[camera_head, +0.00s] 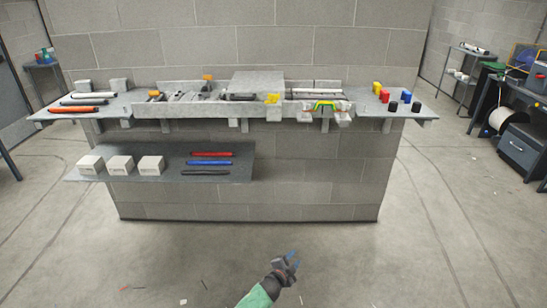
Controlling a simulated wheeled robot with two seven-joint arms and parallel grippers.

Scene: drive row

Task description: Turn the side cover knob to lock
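A long grey drive row (200,110) sits on the wall shelf, with shafts and small parts in its trough. A yellow part (272,98) stands near its middle. A yellow-and-green curved piece with a little red (325,105) sits at its right end. I cannot tell which small part is the side cover knob, nor whether it is locked. My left gripper (292,259) is low in front of the wall, far from the row. My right gripper is out of view.
The lower shelf (225,176) holds white boxes (120,165) and red, blue and dark rods. Rods (82,101) lie at the upper shelf's left end; small yellow, red, blue and black pieces (384,96) at its right. The floor before the wall is mostly clear, with small scraps.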

